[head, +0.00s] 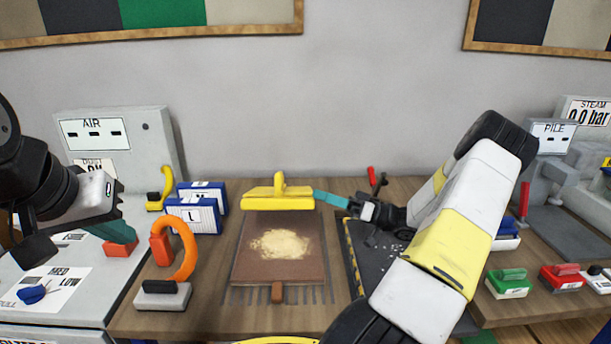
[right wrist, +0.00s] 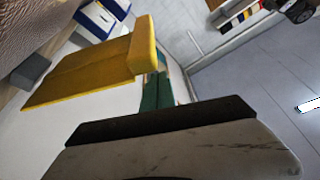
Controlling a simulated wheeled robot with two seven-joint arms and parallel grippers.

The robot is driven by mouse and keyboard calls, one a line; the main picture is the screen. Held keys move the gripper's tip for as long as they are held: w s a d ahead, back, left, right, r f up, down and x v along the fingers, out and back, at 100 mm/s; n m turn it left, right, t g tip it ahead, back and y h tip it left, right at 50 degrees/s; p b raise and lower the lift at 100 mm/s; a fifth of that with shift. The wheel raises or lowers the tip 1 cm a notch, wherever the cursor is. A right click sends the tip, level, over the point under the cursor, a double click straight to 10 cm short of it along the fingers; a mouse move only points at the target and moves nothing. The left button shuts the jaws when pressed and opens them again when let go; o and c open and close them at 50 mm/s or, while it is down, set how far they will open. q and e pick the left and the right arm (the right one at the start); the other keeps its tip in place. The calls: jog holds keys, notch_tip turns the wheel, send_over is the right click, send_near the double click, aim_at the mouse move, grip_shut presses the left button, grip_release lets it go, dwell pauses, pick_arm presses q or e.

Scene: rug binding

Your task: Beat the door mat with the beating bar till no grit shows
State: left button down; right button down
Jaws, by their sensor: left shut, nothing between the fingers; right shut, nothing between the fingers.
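The brown door mat (head: 251,266) lies flat on a slotted rack in the middle of the bench. A pale patch of grit (head: 280,244) shows on its centre. The yellow beating bar (head: 265,202), with an upright handle, is at the mat's far edge; it also shows in the right wrist view (right wrist: 85,78). My right gripper (head: 322,196) is shut, its teal fingers at the bar's right end; it looks empty, and I cannot tell whether it touches the bar. My left gripper (head: 130,236) is shut and empty, far left of the mat, by a red block (head: 121,250).
An orange hooked tool (head: 187,248) on a grey base stands left of the mat. Blue-and-white boxes (head: 192,216) stand behind it. A dark speckled tray (head: 385,262) is right of the mat, partly under my right arm. Green (head: 509,283) and red (head: 562,278) blocks sit far right.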

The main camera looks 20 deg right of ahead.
jog(key=shift+s+a+f, duration=0.1)
jog(key=shift+s+f, duration=0.15)
jog(key=shift+f, duration=0.3)
jog(key=shift+s+f, duration=0.25)
jog(key=shift+f, duration=0.3)
jog(key=s+d, duration=0.2)
jog(key=d, duration=0.7)
jog(key=shift+s+r, duration=0.15)
jog(key=shift+r, duration=0.15)
